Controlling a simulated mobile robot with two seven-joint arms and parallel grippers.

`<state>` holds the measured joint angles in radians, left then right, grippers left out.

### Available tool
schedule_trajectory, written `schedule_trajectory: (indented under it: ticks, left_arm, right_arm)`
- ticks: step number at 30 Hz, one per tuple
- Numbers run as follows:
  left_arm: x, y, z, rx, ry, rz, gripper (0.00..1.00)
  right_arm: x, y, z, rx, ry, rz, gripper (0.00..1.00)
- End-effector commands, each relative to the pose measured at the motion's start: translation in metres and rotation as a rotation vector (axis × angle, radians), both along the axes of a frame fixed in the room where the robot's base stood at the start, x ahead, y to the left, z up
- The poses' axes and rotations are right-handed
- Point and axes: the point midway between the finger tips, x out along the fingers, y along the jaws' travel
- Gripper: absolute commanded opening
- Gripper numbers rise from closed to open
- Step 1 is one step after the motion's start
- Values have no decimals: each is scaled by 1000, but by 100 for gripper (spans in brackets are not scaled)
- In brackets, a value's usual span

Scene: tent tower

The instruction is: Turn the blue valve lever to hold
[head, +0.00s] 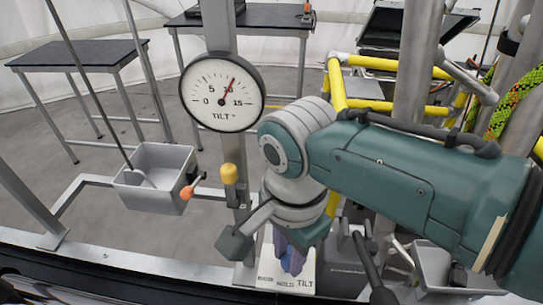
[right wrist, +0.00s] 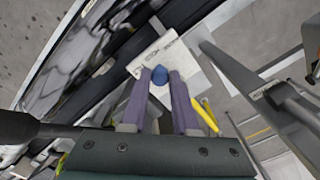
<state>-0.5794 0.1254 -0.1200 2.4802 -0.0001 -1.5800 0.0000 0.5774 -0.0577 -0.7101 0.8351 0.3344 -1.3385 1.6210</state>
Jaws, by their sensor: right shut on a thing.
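The blue valve lever (right wrist: 160,76) shows as a rounded blue knob in the right wrist view, in front of a white label plate (right wrist: 158,55). My right gripper (right wrist: 161,82) has its purple fingers on both sides of the knob and is shut on it. In the head view, the right gripper (head: 289,256) points down at the label plate (head: 285,283), where HOLD and TILT can be read. The fingers mostly hide the lever there, so which label it points at cannot be told. My left gripper is not in view.
A round TILT gauge (head: 222,92) on a post has its red needle near 10. A yellow knob (head: 229,173) and an orange-tipped handle (head: 187,191) stand left of my arm. A grey bin (head: 157,178) hangs farther left. Yellow rails (head: 380,104) stand behind.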

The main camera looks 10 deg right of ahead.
Motion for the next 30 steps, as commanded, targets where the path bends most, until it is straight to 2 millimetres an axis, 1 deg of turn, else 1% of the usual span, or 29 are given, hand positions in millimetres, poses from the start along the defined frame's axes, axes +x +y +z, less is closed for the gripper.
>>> schedule_trajectory:
  ticks: [13, 14, 21, 28, 30]
  left_arm:
    - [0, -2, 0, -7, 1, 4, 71]
    - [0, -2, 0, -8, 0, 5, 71]
    - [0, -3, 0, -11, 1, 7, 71]
    - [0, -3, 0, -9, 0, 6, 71]
    - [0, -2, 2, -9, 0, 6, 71]
  right_arm:
    - [0, 1, 0, 1, 0, -10, 0]
    - [0, 1, 0, 1, 0, -10, 31]
    - [0, 1, 0, 1, 0, -10, 58]
    - [0, 1, 0, 0, 0, -9, 58]
    - [1, 1, 3, 2, -1, -9, 58]
